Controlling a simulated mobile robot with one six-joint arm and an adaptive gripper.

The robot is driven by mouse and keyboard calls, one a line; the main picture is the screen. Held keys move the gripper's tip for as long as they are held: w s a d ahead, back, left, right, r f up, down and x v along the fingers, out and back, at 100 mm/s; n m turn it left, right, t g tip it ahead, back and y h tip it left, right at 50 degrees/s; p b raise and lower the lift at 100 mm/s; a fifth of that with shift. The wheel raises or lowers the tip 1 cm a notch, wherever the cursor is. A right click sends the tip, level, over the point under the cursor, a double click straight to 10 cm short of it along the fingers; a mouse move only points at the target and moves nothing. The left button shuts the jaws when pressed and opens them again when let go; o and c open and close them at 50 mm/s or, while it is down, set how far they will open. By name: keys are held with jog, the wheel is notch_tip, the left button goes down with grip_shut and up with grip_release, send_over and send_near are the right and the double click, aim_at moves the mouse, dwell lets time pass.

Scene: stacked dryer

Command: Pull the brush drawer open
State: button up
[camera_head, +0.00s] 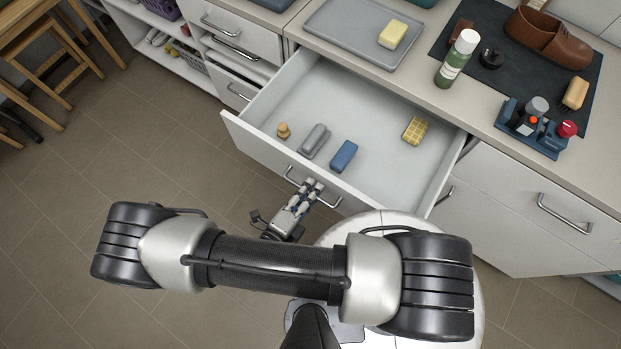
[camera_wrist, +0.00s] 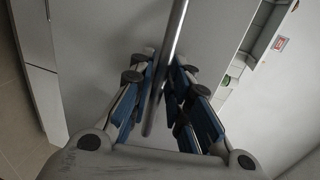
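The brush drawer (camera_head: 262,150) stands well out from the cabinet, its inside in view. In it lie a small tan knobbed item (camera_head: 283,131), a grey brush-like block (camera_head: 314,141), a blue block (camera_head: 343,156) and a yellow gridded block (camera_head: 415,130). Its metal bar handle (camera_head: 331,203) is on the front panel. The exact contact is partly hidden.
A wooden stool (camera_head: 45,50) stands at left. The floor (camera_head: 170,170) left of the drawer is clear.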

jog(key=v, duration=1.2)
dwell(0.5)
